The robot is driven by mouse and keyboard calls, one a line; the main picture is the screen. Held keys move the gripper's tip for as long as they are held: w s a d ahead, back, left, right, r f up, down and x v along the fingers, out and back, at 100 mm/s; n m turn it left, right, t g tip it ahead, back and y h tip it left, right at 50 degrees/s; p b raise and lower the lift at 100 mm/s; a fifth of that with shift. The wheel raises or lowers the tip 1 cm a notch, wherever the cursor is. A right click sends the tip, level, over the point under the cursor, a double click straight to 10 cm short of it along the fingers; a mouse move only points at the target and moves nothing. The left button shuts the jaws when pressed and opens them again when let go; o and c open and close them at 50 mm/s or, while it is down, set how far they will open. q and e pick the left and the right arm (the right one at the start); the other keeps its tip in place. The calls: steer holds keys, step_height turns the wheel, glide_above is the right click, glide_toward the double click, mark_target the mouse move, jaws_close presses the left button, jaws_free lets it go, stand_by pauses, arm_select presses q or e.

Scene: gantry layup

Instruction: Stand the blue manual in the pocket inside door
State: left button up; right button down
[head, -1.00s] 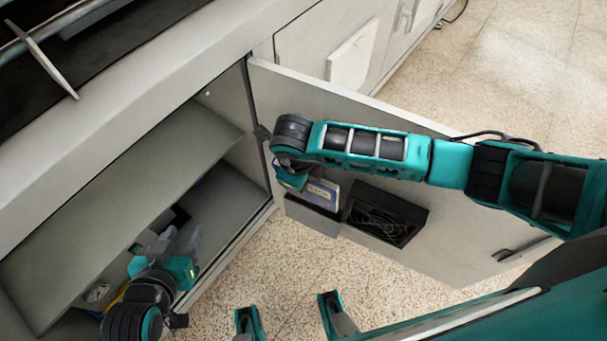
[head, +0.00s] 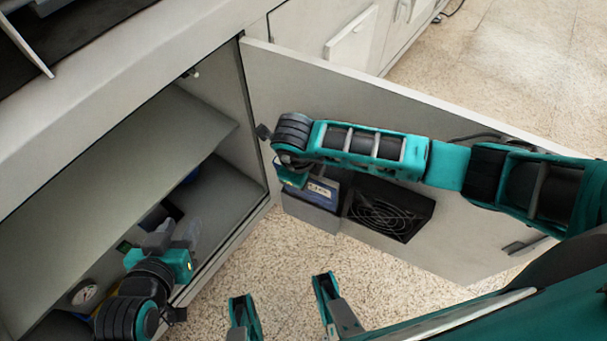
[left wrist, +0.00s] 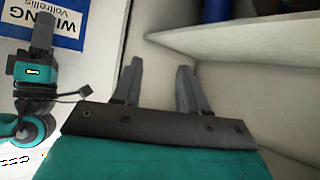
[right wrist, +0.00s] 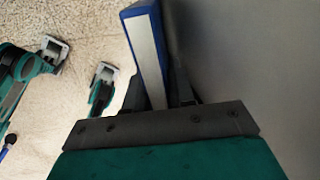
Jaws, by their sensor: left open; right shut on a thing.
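The blue manual (head: 324,190) is at the grey pocket (head: 310,216) on the inside of the open cabinet door. Its lower part is hidden behind the pocket's front; I cannot tell how deep it sits. My right gripper (head: 296,178) is shut on the manual, which shows between its fingers in the right wrist view (right wrist: 146,50), white page edges facing the camera. The left wrist view shows a blue-and-white "WIRING" label (left wrist: 60,20) beside my right gripper. My left gripper (head: 170,238) is open and empty at the cabinet opening; its fingers (left wrist: 155,85) stand apart.
The open door (head: 440,235) stretches to the right. A black bin (head: 388,208) with dark coiled contents hangs beside the pocket. The cabinet shelf (head: 130,165) lies left, with a round gauge (head: 84,294) below it. The speckled floor (head: 270,270) below the door is clear.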

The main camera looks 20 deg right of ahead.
mark_target(308, 197)
steer(key=shift+b+x, duration=1.5)
steer(key=shift+x, duration=0.4)
steer(key=b+x, duration=0.3)
steer(key=shift+f, duration=0.15)
steer(key=shift+f+b, duration=0.3)
steer(key=shift+b+x, duration=0.8)
steer(key=shift+x, duration=0.1)
steer(key=shift+w+d+f+b, duration=0.1)
steer(key=shift+w+f+b, duration=0.05)
steer(key=shift+f+b, duration=0.15)
steer(key=c, duration=0.9)
jaws_free()
